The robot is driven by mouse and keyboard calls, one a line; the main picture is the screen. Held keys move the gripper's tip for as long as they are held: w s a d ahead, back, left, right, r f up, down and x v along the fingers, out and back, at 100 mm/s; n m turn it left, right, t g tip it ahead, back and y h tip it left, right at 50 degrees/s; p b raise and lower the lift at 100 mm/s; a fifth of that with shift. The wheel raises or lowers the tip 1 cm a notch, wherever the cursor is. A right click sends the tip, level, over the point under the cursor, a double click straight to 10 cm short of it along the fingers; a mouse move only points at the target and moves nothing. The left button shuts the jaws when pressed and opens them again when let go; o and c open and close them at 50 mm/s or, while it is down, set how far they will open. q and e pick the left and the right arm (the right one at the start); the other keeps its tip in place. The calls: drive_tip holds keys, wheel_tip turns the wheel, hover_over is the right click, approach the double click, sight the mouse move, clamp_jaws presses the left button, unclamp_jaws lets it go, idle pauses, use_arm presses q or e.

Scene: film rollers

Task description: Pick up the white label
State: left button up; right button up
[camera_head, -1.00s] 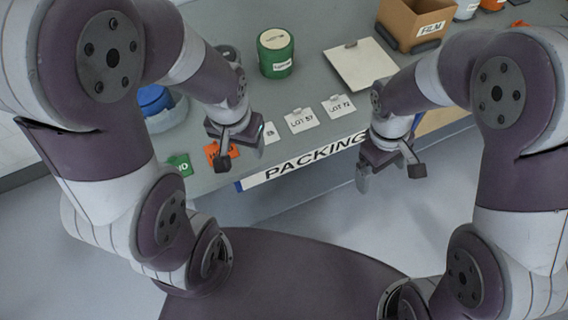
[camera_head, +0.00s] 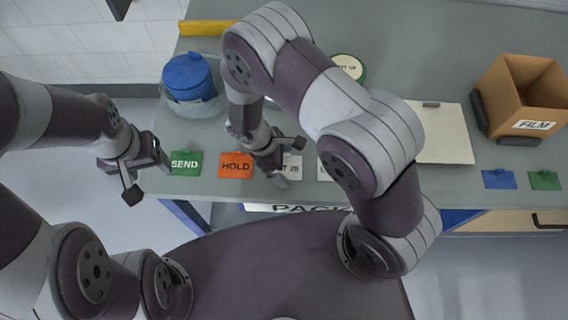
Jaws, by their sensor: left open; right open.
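A white label (camera_head: 294,167) ending in "28" lies flat near the table's front edge, partly hidden by my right gripper. Another white label (camera_head: 325,171) lies just right of it, mostly covered by my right arm. My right gripper (camera_head: 290,163) is open, pointing down over the left part of the first label; I cannot tell whether it touches it. My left gripper (camera_head: 146,183) is open and empty off the table's left end, left of the green SEND card (camera_head: 186,163).
An orange HOLD card (camera_head: 236,165) lies left of the labels. A blue-lidded container (camera_head: 189,78) stands at the back left. Blue (camera_head: 499,179) and green (camera_head: 545,180) cards lie front right.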

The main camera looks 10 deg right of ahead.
drive_tip(key=shift+w+d+f, duration=0.1)
drive_tip(key=shift+w+d, duration=0.15)
drive_tip(key=c, duration=0.8)
drive_tip(key=shift+s, duration=0.1)
drive_tip(key=shift+a, duration=0.1)
